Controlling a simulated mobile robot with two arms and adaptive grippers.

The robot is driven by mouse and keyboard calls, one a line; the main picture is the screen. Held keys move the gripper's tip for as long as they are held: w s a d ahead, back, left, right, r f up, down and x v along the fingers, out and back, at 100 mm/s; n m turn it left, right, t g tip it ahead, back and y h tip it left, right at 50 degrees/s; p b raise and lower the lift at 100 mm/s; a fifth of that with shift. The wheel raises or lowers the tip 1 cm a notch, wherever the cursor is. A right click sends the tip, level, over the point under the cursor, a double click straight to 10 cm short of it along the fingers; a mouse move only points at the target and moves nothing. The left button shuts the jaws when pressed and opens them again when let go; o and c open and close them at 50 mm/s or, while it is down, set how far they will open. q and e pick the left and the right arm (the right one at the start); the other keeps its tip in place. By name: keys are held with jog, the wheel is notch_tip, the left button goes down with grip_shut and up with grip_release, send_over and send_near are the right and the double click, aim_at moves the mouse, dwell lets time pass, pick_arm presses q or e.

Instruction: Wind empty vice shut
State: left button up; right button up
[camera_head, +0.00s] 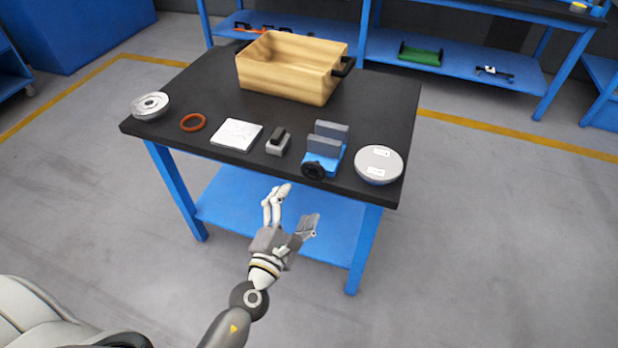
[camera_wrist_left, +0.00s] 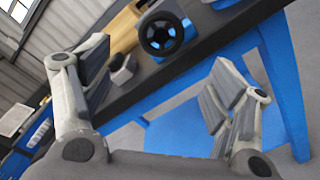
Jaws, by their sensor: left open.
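The blue vice (camera_head: 324,158) with two grey jaws stands near the front edge of the black table. A gap shows between its jaws, and I see nothing in it. Its dark round handwheel (camera_head: 314,170) faces the front. The handwheel (camera_wrist_left: 161,35) also shows in the left wrist view, top middle, with blue between its spokes. My left gripper (camera_head: 295,207) is open and empty, in front of the table and below the vice, apart from it. In the left wrist view its fingers (camera_wrist_left: 165,85) are spread wide. My right gripper is not in view.
On the black table (camera_head: 375,105) stand a tan bin (camera_head: 287,75), a small grey block (camera_head: 277,146), a white plate (camera_head: 237,134), an orange ring (camera_head: 192,122), a flanged disc (camera_head: 150,105) and a round grey cover (camera_head: 379,164), close right of the vice. A blue lower shelf (camera_head: 330,228) lies beneath.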

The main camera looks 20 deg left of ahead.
aim_at(311, 174)
pick_arm(q)
jog(key=w, duration=0.8)
jog(key=shift+w+d+p, duration=0.15)
jog(key=shift+p, duration=0.2)
jog(key=shift+w, duration=0.65)
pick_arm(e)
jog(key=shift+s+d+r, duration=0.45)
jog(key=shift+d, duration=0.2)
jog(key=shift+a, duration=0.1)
pick_arm(q)
jog(key=c, duration=1)
jog(key=shift+c, duration=0.2)
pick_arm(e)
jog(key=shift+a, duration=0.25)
pick_arm(q)
jog(key=shift+n, duration=0.3)
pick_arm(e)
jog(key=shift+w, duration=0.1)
